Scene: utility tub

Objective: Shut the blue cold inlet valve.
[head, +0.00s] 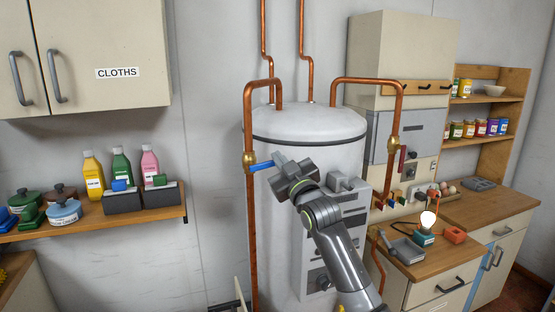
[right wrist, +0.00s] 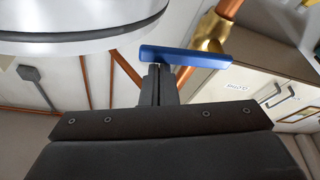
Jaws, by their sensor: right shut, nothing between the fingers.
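The cold inlet valve has a brass body (head: 249,160) on the vertical copper pipe left of the white tank. Its blue lever (head: 261,166) points right, roughly crosswise to the pipe. In the right wrist view the blue lever (right wrist: 186,56) runs across just beyond my fingertips, with the brass body (right wrist: 212,32) at its right end. My right gripper (head: 279,164) is at the lever's free end, shut with nothing between its fingers. In the right wrist view its closed fingers (right wrist: 159,80) meet the lever's left part in the picture; I cannot tell whether they touch. My left gripper is out of view.
The white tank (head: 308,125) stands close behind my right arm. A second brass valve (head: 393,143) with a red lever (head: 403,160) is on the right pipe. A shelf (head: 150,208) with bottles is at left; a wooden counter (head: 430,262) with tools is at right.

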